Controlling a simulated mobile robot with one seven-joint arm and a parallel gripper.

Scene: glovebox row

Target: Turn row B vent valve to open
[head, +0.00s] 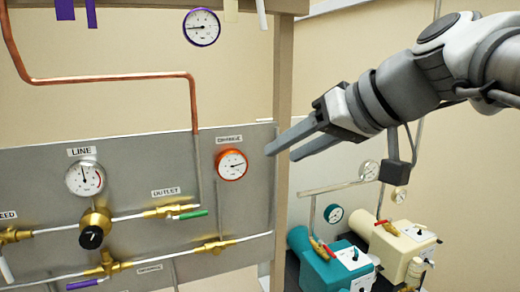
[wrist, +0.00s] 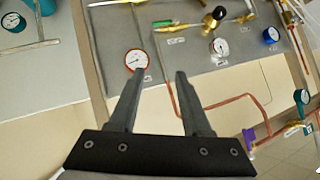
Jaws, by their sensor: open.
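No label reading row B or vent is legible, so I cannot tell which valve is the row B vent valve. A green-handled valve (head: 188,214) sits under the OUTLET label on the grey panel (head: 130,160). A purple-handled valve (head: 86,283) shows at the panel's bottom edge. Two red-handled brass valves stand at the lower right, on a teal unit (head: 325,262) and a cream unit (head: 400,245). My gripper (head: 282,153) is open and empty, near the panel's right edge. In the wrist view its fingers (wrist: 160,72) point at the panel, with nothing between them.
An orange-rimmed gauge (head: 231,164) is on the panel, left of my fingertips. A white LINE gauge (head: 85,178) and a brass regulator with black knob (head: 92,237) are further left. A copper pipe (head: 110,77) crosses above. The beige post (head: 284,110) stands near my fingers.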

